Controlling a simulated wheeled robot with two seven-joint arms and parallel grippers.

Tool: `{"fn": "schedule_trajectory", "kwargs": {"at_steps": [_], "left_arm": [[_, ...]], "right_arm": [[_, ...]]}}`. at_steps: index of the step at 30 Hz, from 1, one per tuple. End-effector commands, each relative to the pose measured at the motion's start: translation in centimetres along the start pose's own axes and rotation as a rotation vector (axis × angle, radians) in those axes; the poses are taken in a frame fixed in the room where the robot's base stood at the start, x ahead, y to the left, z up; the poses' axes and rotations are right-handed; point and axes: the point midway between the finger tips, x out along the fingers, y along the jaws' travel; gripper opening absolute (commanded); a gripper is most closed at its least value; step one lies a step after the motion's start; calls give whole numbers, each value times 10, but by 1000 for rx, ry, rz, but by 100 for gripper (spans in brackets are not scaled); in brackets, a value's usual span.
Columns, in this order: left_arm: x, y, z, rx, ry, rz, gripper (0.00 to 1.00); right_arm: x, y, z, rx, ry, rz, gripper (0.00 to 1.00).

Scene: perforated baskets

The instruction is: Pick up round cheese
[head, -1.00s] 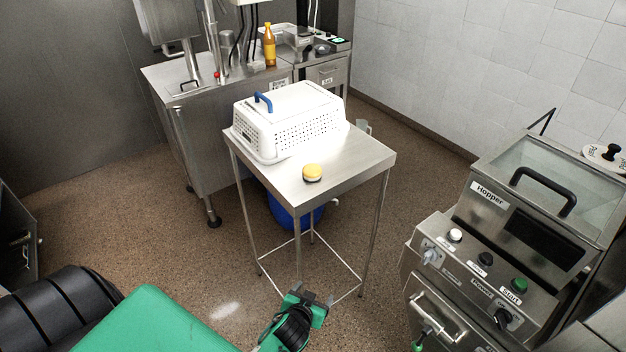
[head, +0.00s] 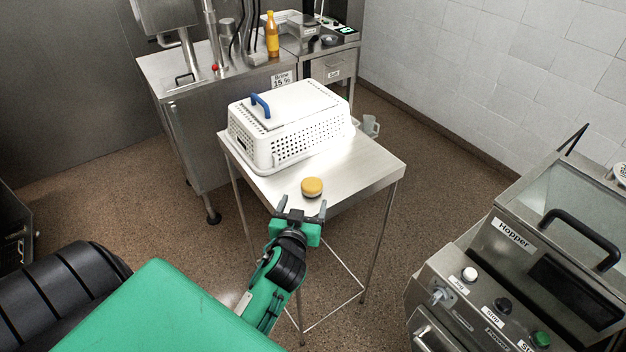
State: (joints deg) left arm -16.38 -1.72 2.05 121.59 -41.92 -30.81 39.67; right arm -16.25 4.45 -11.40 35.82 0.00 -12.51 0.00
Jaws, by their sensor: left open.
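The round cheese (head: 312,187) is a small yellow-orange disc with a darker underside. It sits on the steel table (head: 364,161) near its front edge, in the head view. My left gripper (head: 303,205) is green with dark grey fingers. My right gripper does not show.
A white perforated basket (head: 300,143), upside down, covers the table's back left, with a blue handle (head: 260,104) on top. A steel counter with an orange bottle (head: 272,36) stands behind. A hopper machine (head: 520,262) stands at the right. The table's right part is clear.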

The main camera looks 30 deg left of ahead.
Motion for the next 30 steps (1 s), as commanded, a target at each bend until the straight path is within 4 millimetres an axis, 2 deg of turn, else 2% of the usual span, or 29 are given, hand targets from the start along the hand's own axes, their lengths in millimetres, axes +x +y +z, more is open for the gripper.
{"fn": "schedule_trajectory", "kwargs": {"at_steps": [1, 3, 6, 10, 15, 18, 25, 30], "left_arm": [[12, 0, -5, 2, 2, 0, 78], [26, 0, -5, 3, 2, 1, 78], [42, 0, -4, 3, 2, 1, 78], [56, 0, -2, 3, 1, 0, 78], [64, 1, -1, 1, 0, 0, 78], [72, 2, -2, 2, 0, 0, 78], [100, 5, 1, 3, 1, 1, 78], [112, 4, 3, 1, 0, 1, 78]], "right_arm": [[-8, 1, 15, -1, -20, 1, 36], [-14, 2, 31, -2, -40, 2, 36], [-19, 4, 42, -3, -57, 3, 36], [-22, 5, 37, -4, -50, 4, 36], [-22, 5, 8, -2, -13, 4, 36], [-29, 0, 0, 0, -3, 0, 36], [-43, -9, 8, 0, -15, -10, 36], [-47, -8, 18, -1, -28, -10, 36]]}}
